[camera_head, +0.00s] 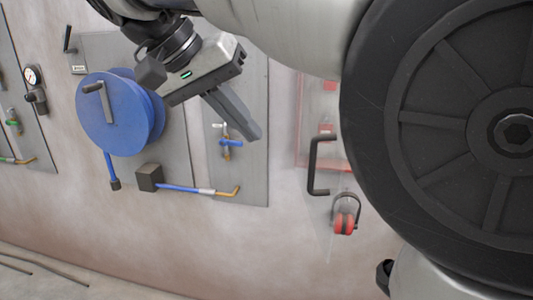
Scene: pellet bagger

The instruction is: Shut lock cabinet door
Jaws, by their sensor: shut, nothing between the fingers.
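What looks like the lock cabinet (311,110) is on the wall right of centre, with a pale see-through front, red edges and small red items behind it. A black bar handle (313,168) stands at its lower front. My arm hides its right and upper parts, so I cannot tell whether its door is open or shut. My gripper (252,131) is shut and empty, left of the cabinet and apart from it, pointing down and right in front of a grey panel.
A blue hose reel (112,112) is at the left, with a blue hose and brass end (190,189) below. A small blue valve (229,142) is behind my gripper. The lower wall is mostly clear.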

